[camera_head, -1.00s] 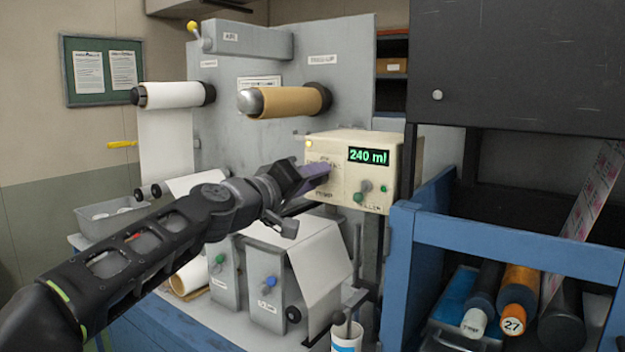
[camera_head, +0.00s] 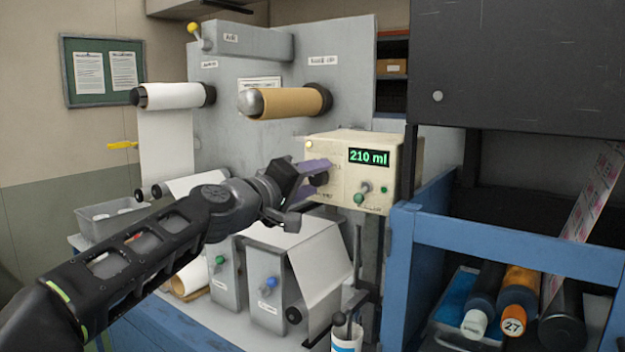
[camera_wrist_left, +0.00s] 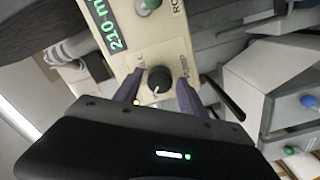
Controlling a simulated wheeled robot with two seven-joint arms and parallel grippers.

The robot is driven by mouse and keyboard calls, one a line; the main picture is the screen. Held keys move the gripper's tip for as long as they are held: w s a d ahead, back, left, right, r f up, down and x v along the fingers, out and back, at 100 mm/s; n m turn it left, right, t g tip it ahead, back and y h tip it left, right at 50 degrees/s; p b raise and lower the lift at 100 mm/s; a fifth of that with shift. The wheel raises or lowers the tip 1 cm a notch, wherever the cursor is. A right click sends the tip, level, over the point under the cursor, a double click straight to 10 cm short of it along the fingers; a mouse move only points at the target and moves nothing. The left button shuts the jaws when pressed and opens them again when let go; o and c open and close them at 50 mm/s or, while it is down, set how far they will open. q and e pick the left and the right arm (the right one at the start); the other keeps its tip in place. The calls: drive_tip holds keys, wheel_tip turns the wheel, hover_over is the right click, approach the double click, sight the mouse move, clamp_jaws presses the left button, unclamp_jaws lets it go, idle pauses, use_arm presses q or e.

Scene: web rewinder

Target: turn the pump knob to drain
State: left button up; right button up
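The pump knob (camera_head: 320,179) is a dark round knob on the left of the cream control box (camera_head: 335,147). It also shows in the left wrist view (camera_wrist_left: 159,79), with a white pointer mark and labels reading PUMP and apparently FILL beside it. The box's green display (camera_head: 369,157) reads 210 ml. My left gripper (camera_head: 310,179) is at the box front with its purple fingers spread, one on each side of the knob. In the left wrist view, gaps show between fingers and knob. My right gripper is in neither view.
A brown roll (camera_head: 285,101) is above left. A blue-framed rack (camera_head: 520,246) stands at right. Grey boxes with green and blue knobs are below my left arm.

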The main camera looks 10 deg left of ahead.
use_arm(q)
drive_tip(key=shift+o, duration=0.4)
drive_tip(key=shift+s+a, duration=0.1)
drive_tip(key=shift+s, duration=0.15)
drive_tip(key=b+v, duration=0.4)
drive_tip(key=v, duration=0.3)
drive_tip(key=shift+s, duration=0.15)
